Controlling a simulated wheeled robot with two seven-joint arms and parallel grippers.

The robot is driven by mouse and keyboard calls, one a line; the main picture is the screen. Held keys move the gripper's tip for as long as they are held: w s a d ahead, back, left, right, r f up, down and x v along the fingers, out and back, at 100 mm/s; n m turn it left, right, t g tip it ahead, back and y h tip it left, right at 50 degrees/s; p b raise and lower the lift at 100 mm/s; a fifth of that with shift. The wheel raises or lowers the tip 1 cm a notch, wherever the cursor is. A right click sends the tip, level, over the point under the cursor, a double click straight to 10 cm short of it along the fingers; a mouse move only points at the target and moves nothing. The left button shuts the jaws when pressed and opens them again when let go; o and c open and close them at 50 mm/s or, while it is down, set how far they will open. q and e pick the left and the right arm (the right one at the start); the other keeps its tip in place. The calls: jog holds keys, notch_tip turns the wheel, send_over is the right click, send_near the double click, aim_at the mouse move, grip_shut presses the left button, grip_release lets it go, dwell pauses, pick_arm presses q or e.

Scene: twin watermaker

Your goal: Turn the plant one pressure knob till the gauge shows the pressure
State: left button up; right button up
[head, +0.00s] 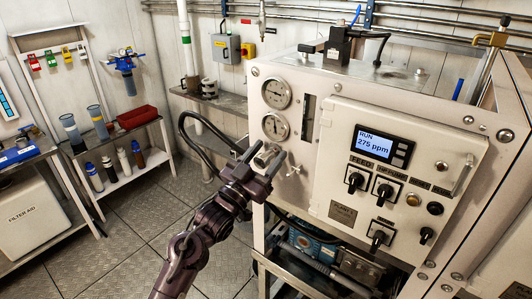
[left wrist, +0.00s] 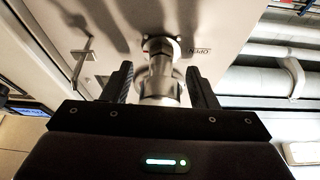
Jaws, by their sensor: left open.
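The pressure knob (head: 265,157) is a short metallic cylinder on the white panel (head: 327,180), below two round gauges. The upper gauge (head: 276,93) and lower gauge (head: 275,126) have pale dials; their needles are too small to read surely. My left gripper (head: 257,159) is open in front of the panel, its fingers on either side of the knob. In the left wrist view the knob (left wrist: 160,78) stands between the two open fingers (left wrist: 160,88), with a visible gap on each side. An "OPEN" label is beside its base. My right gripper is not in view.
A small cross-shaped handle (head: 293,169) sticks out right of the knob. A display (head: 379,145) reads RUN 275 ppm above several black switches. A black hose (head: 188,130) loops behind my left arm. Shelves with bottles and a red bin (head: 137,117) stand at left.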

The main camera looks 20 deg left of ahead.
pick_arm(q)
jog(key=c, duration=1)
jog(key=shift+f+m+h+b, duration=0.1)
jog(key=shift+m+h+b, duration=0.35)
jog(key=shift+m, duration=0.35)
jog(key=o, duration=1)
